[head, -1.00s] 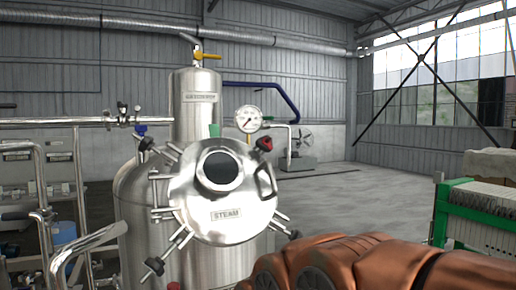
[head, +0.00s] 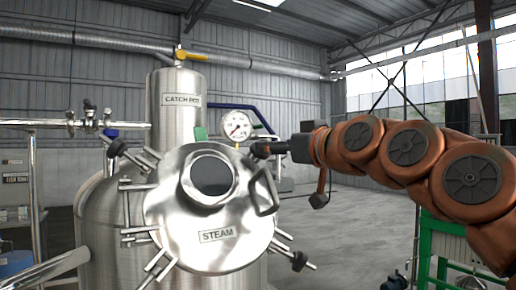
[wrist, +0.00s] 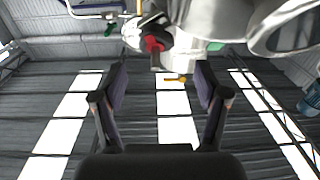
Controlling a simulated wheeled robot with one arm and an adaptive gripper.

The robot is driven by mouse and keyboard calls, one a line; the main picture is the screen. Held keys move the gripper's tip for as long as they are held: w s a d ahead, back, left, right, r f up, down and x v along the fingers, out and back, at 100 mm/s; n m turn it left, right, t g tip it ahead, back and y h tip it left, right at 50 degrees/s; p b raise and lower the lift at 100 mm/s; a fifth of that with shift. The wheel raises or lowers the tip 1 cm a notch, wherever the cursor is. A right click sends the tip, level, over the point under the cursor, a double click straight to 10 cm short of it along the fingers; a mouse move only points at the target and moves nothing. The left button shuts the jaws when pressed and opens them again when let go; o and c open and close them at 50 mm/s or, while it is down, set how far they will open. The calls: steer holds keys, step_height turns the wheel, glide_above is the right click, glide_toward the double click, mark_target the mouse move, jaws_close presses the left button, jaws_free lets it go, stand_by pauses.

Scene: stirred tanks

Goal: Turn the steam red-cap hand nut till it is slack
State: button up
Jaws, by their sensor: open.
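The lid marked STEAM (head: 216,236) is a round steel cover with a dark sight glass, in the middle of the head view. The red-cap hand nut (wrist: 153,43) shows in the wrist view, just past the fingertips and roughly between them. In the head view it is hidden behind my gripper (head: 270,149), which is at the lid's upper right edge. In the wrist view my gripper (wrist: 160,82) is open, its two fingers apart with nothing between them. I cannot tell whether a finger touches the nut.
A loop handle (head: 264,192) stands out on the lid's right side, below my gripper. A pressure gauge (head: 236,126) and the catch pot (head: 180,110) stand behind. Black hand nuts sit at the lid's upper left (head: 117,147) and lower right (head: 299,261).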

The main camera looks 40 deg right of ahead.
steer(key=w, duration=0.2)
steer(key=w+p, duration=0.1)
steer(key=w, duration=0.1)
steer(key=w+d+p, duration=0.1)
steer(key=w, duration=0.1)
steer(key=shift+w, duration=0.3)
steer(key=shift+c, duration=0.4)
steer(key=c, duration=1)
steer(key=shift+a+f, duration=0.1)
steer(key=shift+a, duration=0.05)
steer(key=shift+c, duration=0.4)
